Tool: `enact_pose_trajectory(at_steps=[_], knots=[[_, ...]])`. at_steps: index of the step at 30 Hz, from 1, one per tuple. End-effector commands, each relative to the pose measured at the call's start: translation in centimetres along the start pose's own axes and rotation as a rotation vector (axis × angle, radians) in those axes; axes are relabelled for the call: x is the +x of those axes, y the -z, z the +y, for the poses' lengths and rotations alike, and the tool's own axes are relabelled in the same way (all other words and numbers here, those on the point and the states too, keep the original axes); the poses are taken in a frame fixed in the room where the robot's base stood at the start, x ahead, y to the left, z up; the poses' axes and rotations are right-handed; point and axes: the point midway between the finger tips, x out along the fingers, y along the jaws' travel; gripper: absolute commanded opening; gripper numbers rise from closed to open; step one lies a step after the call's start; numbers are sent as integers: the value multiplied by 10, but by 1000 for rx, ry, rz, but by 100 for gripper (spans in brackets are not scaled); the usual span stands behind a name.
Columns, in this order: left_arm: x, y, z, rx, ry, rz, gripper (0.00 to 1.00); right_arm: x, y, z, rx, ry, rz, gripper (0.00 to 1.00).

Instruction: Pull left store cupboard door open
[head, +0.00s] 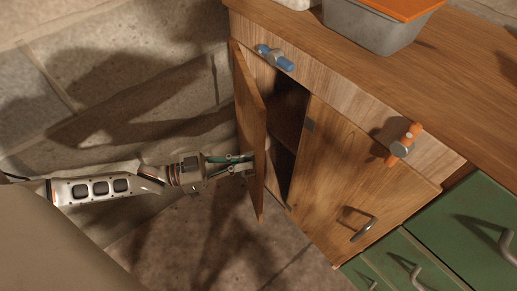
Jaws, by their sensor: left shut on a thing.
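The left store cupboard door (248,105) is a wooden panel standing partly open, swung out from the cabinet front. A dark gap shows the cupboard's inside (287,124) behind it. My left gripper (246,165) comes in from the left and is shut at the outer face of this door, low down. The door handle is hidden by the fingers. The right cupboard door (335,170) is shut and has a metal handle (363,230) near its lower edge. My right gripper is not in view.
A blue handle (275,58) and an orange handle (404,143) stick out from the panel above the doors. A grey bin (372,30) with an orange lid (403,7) stands on the wooden worktop (465,70). Green drawers (465,225) are at lower right. Stone wall (120,70) lies left.

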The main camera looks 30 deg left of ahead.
Motion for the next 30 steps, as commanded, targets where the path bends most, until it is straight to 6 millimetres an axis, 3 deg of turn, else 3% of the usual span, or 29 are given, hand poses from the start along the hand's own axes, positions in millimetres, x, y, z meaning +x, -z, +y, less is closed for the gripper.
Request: enact_pose_trajectory(at_steps=[6,15,22,30], knots=[[-52,-1,-9,-1,1,-7,0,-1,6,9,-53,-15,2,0],[-112,-4,-33,-5,1,-8,0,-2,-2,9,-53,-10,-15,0],[-139,-4,-51,-7,0,-7,0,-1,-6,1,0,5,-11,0],[-154,-4,-62,-7,-2,-6,0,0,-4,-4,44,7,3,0]])
